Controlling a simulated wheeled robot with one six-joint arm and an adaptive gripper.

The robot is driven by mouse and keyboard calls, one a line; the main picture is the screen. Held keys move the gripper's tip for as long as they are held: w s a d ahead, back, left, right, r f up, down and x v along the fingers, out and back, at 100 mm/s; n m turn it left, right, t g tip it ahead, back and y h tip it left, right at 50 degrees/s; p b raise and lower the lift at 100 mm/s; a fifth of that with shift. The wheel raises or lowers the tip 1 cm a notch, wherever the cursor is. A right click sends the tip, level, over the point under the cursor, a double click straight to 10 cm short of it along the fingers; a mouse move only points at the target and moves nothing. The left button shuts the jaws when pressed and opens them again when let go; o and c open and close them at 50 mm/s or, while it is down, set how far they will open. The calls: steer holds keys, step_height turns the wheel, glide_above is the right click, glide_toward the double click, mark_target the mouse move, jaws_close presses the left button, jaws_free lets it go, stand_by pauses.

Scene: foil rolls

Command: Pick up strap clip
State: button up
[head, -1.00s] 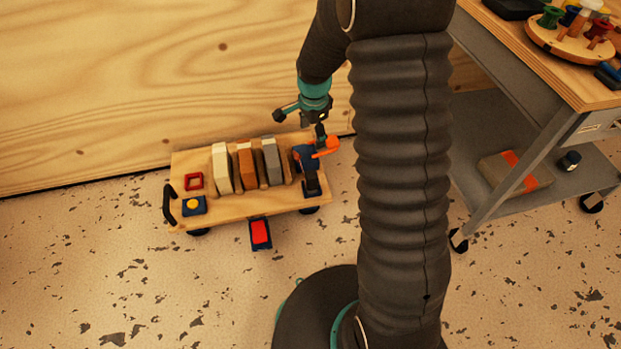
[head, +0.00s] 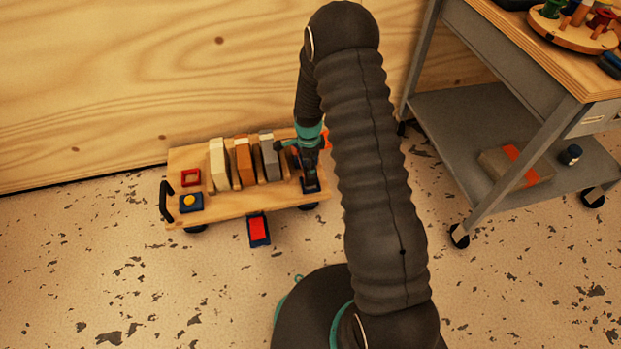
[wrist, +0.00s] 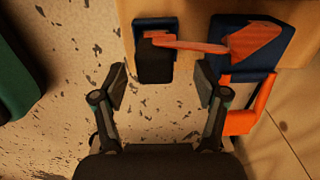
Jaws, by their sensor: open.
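The strap clip (wrist: 153,66), a dark block with an orange strap end on it, lies on the wooden cart at its right end. In the head view the dark clip (head: 311,186) shows just below my gripper (head: 309,163). An orange strap (wrist: 195,46) runs from it to a blue piece (wrist: 272,48) with an orange handle (wrist: 250,110). In the wrist view my gripper (wrist: 161,84) is open, its fingers on either side of the clip's near end with gaps. Whether they are level with it in height I cannot tell.
The wooden cart (head: 240,207) also carries cream, orange and grey blocks, a red frame (head: 191,177) and a blue piece with a yellow button (head: 191,202). A red-and-blue item (head: 259,229) is at its front edge. A grey trolley (head: 470,120) stands right; a wooden wall is behind.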

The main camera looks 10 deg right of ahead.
steer(key=shift+s+d+f, duration=0.1)
steer(key=shift+s+f, duration=0.1)
steer(key=shift+f, duration=1.25)
steer(key=shift+s+f, duration=0.15)
steer(key=shift+f, duration=1.3)
steer(key=c, duration=1.3)
steer(key=shift+r, duration=0.1)
